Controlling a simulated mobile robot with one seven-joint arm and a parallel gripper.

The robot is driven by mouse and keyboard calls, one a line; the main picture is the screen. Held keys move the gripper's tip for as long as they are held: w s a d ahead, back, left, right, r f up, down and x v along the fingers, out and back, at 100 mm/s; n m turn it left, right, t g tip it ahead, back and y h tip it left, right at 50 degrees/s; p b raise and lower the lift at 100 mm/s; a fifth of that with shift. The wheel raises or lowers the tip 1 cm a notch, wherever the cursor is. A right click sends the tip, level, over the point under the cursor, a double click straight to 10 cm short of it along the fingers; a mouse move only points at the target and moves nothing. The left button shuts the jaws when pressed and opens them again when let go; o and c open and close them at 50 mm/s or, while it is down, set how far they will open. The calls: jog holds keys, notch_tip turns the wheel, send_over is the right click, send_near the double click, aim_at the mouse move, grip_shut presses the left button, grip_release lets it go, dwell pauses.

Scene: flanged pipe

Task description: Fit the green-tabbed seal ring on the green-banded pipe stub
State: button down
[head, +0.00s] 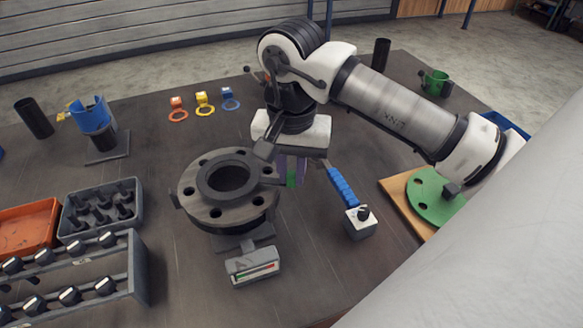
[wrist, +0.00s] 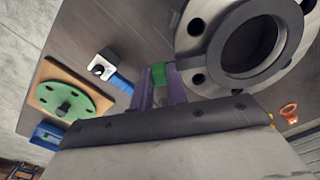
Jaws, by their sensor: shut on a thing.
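My gripper (head: 290,172) is right beside the right side of the large grey flange (head: 192,203), with its fingers pointing down.
A blue-handled tool (head: 342,185) lies right of my gripper, near a green disc (head: 430,200). A blue-collared stub (head: 92,115) stands at left. A grey bin (head: 75,235) is front left.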

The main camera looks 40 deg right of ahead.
jog(key=shift+f+b, duration=0.45)
jog(key=shift+b, duration=0.1)
jog(key=c, duration=1.3)
grip_release()
jog(key=shift+r, duration=0.15)
notch_tip(320, 180, up, 23)
jog(key=p, duration=0.9)
jog(key=shift+f, duration=0.2)
